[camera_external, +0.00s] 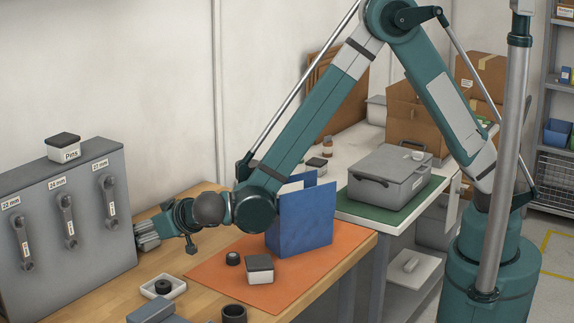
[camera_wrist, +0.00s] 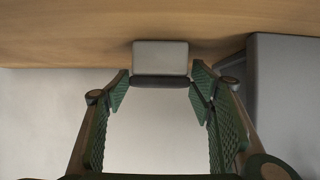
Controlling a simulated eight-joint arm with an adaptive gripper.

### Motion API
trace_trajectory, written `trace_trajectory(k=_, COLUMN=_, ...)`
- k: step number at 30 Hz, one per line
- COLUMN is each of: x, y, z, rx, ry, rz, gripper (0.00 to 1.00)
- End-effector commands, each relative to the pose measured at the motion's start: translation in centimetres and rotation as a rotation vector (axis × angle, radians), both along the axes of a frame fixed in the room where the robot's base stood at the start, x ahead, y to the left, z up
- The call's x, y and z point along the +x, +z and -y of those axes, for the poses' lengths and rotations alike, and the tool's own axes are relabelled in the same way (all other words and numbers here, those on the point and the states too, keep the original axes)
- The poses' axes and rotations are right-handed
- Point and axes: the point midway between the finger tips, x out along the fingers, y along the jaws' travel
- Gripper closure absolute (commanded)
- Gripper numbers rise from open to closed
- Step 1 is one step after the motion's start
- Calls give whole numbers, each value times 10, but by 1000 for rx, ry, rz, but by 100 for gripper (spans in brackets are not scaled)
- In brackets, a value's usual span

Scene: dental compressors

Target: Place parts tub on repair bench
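In the wrist view, a pale box-shaped tub (camera_wrist: 160,58) with a dark lid stands on the wood surface. It appears upside down there, between and just beyond the fingertips of my gripper (camera_wrist: 160,92). The fingers are spread, with visible space on both sides of the tub. In the external view my gripper (camera_external: 147,233) is low over the back of the wooden bench (camera_external: 205,292), beside the grey cabinet's right end. That tub is hidden there. Similar lidded tubs are one marked "Pins" (camera_external: 64,148) on the cabinet and one (camera_external: 260,269) on the orange mat (camera_external: 215,268).
The grey cabinet (camera_external: 60,235) with handles stands close left of my gripper. A blue upright holder (camera_external: 305,220) stands on the mat's far side. A grey case (camera_external: 388,178) sits on a green mat on the white counter. The mat's front right is clear.

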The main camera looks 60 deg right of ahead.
Motion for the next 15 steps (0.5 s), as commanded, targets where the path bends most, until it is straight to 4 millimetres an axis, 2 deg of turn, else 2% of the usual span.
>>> trace_trajectory(k=10, x=0, y=4, z=0, rx=0, ry=0, rz=0, gripper=45)
trace_trajectory(k=15, x=-14, y=11, z=-1, rx=0, ry=1, rz=0, gripper=45)
